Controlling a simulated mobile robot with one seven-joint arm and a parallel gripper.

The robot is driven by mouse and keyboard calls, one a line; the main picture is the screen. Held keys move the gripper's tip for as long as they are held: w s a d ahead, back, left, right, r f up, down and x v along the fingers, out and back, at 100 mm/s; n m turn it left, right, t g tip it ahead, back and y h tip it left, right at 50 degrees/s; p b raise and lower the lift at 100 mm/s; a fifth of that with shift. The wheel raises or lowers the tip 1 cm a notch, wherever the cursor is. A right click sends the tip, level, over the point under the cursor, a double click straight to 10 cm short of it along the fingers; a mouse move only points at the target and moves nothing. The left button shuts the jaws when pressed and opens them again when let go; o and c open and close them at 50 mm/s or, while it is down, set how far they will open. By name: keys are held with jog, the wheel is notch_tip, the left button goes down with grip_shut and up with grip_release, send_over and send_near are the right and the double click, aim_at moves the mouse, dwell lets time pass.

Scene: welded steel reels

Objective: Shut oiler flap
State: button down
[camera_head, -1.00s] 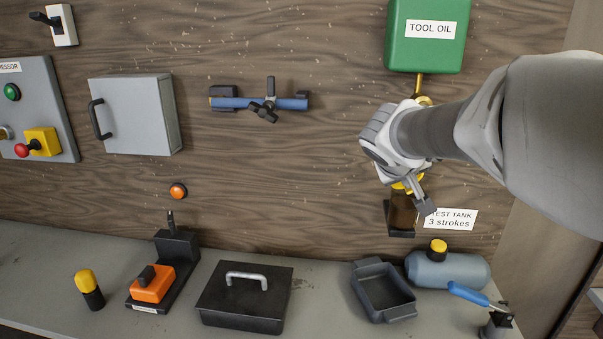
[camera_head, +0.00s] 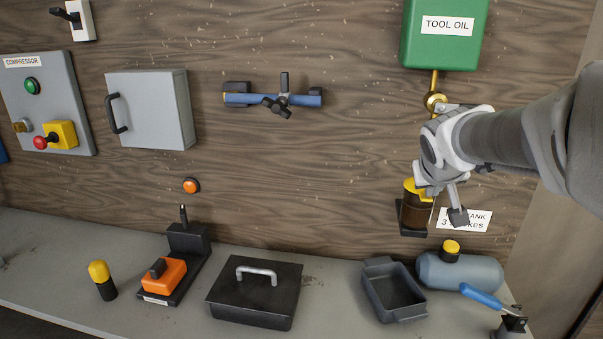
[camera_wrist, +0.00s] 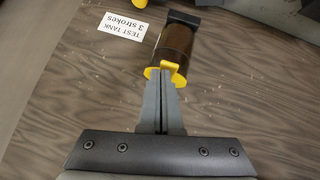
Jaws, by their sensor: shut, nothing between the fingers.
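The oiler is a brown, see-through cup (camera_head: 415,212) on the wall, with a yellow top and flap (camera_head: 413,186). In the wrist view, the cup (camera_wrist: 176,42) and the yellow flap (camera_wrist: 152,73) lie straight ahead of the fingers. My gripper (camera_wrist: 165,84) is shut and empty, its tips at the yellow part and overlapping its near edge in the picture. I cannot tell whether they touch. In the head view, my gripper is just right of the cup top. The fingers hide part of the yellow top, and the flap's exact angle is unclear.
The green TOOL OIL tank (camera_head: 439,50) and a brass valve (camera_head: 435,103) are above. A TEST TANK label (camera_head: 478,217) is beside the cup. Below are a blue-grey tank (camera_head: 470,272), a dark tray (camera_head: 392,290) and a black lidded box (camera_head: 240,300).

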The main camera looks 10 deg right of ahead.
dwell(0.6)
jog(key=s+a+r+p, duration=0.1)
jog(key=s+r+p, duration=0.15)
jog(key=r, duration=0.35)
jog(key=s+a+r+p, duration=0.1)
jog(key=s+r, duration=0.3)
jog(key=r, duration=0.2)
jog(key=s+a+f+n+g+y, duration=0.2)
jog(key=s+a+f+y, duration=0.2)
jog(key=s+a+f, duration=1)
jog(key=s, duration=0.2)
jog(key=shift+s+a+g+y, duration=0.15)
jog(key=shift+s+g+y, duration=0.15)
